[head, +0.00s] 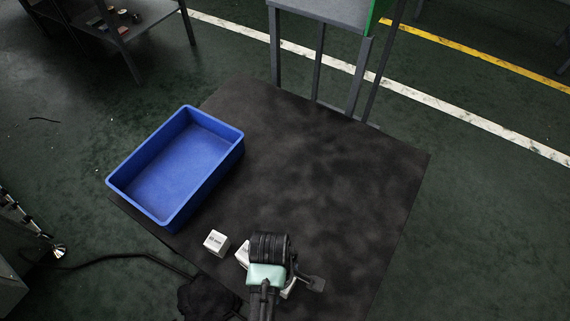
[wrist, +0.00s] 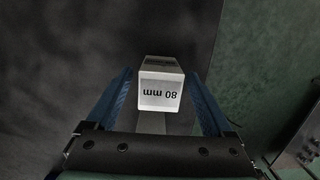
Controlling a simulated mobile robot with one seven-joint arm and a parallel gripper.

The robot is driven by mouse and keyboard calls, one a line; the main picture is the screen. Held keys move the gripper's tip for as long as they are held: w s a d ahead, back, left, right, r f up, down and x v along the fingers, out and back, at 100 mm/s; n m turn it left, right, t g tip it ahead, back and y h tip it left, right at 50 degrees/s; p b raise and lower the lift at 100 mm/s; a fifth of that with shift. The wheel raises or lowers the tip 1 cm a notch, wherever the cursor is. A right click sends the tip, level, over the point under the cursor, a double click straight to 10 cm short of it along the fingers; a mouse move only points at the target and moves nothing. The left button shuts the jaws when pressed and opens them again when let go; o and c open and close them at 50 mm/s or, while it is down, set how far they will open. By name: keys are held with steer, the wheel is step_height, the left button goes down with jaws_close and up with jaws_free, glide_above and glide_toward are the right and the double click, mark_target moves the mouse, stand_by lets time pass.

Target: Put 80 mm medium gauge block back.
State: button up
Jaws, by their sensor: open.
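In the wrist view, the pale 80 mm gauge block (wrist: 160,94) stands between my two blue fingers, with its label upside down. My gripper (wrist: 160,78) is open, with a visible gap on each side of the block. A darker marked face shows just beyond the label; I cannot tell whether it belongs to the same block. A white block (head: 243,255) shows partly beside my wrist. Another small white labelled block (head: 216,242) stands to its left, its print too small to read surely.
An empty blue bin (head: 240,140) sits on the left of the dark table (head: 340,170). The table's middle and right are clear. A grey stand with a green edge (head: 325,14) rises at the back. A shelf (head: 130,30) with small items is far left.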

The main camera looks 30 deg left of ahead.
steer(key=r, duration=0.3)
steer(key=a+r+p, duration=0.1)
steer(key=r, duration=0.3)
steer(key=r+p, duration=0.1)
steer(key=r, duration=0.2)
steer(key=shift+a+r, duration=0.15)
steer(key=shift+r, duration=0.05)
